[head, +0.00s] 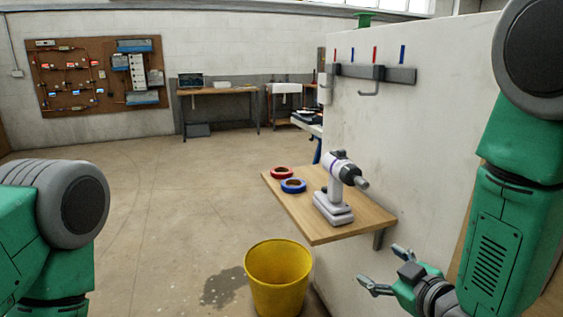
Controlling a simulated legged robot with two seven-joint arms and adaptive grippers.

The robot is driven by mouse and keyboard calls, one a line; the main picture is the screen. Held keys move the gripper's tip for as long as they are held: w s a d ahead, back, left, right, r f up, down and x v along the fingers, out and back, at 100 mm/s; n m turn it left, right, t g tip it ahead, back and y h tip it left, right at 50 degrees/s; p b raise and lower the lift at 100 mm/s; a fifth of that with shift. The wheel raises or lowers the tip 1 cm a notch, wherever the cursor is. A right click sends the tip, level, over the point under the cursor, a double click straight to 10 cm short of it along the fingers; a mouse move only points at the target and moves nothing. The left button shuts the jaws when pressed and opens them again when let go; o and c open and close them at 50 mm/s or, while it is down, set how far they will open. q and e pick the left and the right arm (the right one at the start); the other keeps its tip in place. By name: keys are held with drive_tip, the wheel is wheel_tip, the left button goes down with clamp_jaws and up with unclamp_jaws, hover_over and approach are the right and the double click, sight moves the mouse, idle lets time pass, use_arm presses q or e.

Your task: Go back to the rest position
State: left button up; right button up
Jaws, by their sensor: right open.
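My right gripper (389,270) shows at the lower right, its fingers apart and with nothing between them. It is in front of and below the wooden wall shelf (315,228), to the right of the yellow bucket. My right arm rises along the right edge of the head view. My left arm shows at the lower left, but its gripper is out of the frame. A grey and black cordless drill (341,188) stands upright on the shelf, apart from my right gripper.
A red tape roll (281,173) and a blue one (293,185) lie on the shelf. A yellow bucket (278,280) stands on the floor beside a dark wet patch (222,288). A white partition (430,140) with a hook rail (375,73) borders the right. The floor at left centre is clear.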

drive_tip(key=s+d+f+m+g+h, duration=0.2)
drive_tip(key=s+f+g, duration=0.1)
drive_tip(key=s+f, duration=0.5)
drive_tip(key=s+d+f+m+g+h, duration=0.1)
drive_tip(key=s+d+f+m+g, duration=0.25)
drive_tip(key=s+f, duration=0.45)
drive_tip(key=s+d+f+m+g, duration=0.1)
drive_tip(key=s+f+g, duration=0.2)
drive_tip(key=s+f, duration=0.2)
drive_tip(key=s+d+f+m+g+h, duration=0.1)
drive_tip(key=s+f+g, duration=0.2)
drive_tip(key=s, duration=0.8)
wheel_tip(320, 180, down, 2)
drive_tip(key=shift+s+d+f+m, duration=0.15)
drive_tip(key=shift+s+d+m, duration=0.05)
drive_tip(key=shift+s+m, duration=0.15)
drive_tip(key=shift+w+g, duration=0.1)
drive_tip(key=shift+g, duration=0.15)
drive_tip(key=shift+w, duration=0.1)
